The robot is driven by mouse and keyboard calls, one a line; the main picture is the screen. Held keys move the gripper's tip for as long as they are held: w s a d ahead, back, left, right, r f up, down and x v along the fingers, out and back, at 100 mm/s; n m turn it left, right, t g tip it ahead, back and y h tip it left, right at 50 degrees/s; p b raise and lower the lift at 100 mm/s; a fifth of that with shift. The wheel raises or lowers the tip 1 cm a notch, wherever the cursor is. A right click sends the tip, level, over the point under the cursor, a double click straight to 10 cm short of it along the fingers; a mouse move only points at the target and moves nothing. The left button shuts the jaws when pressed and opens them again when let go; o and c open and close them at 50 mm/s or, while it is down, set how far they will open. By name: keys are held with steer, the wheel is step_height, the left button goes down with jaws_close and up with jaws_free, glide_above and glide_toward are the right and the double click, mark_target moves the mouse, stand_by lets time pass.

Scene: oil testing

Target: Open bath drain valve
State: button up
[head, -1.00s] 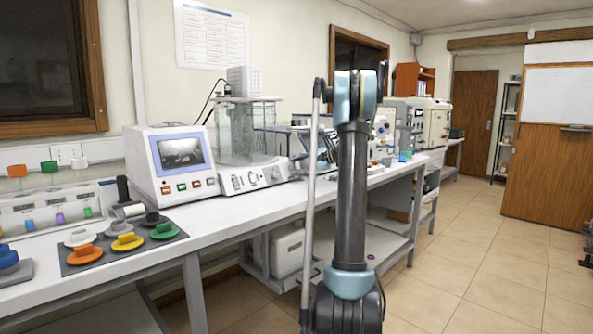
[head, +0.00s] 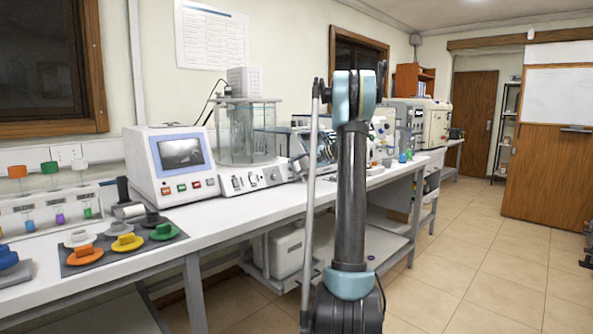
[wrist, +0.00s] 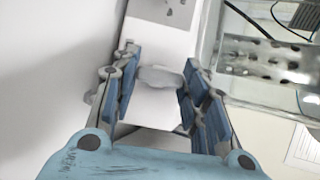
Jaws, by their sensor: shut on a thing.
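The glass-walled bath (head: 232,133) stands on a white control base (head: 255,180) on the bench in the head view. In the wrist view, a small pale grey handle (wrist: 160,78), which looks like the drain valve, sits over a white panel (wrist: 152,108). My gripper (wrist: 161,72) has its blue-padded fingers on either side of this handle and is shut on it. The bath's clear wall and perforated metal plate (wrist: 265,62) are to the right of the gripper. In the head view my upright arm hides part of the bench, and the valve cannot be made out.
A white monitor unit (head: 178,158) stands left of the bath. Coloured knobs sit on a dark mat (head: 105,258) at the front left. More instruments (head: 432,122) line the bench to the right. The tiled floor (head: 470,260) at right is clear.

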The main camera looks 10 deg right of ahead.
steer(key=o, duration=1.1)
steer(key=shift+f, duration=0.1)
steer(key=shift+d, duration=0.15)
steer(key=v, duration=1.2)
steer(key=shift+f, duration=0.1)
steer(key=shift+s, duration=0.1)
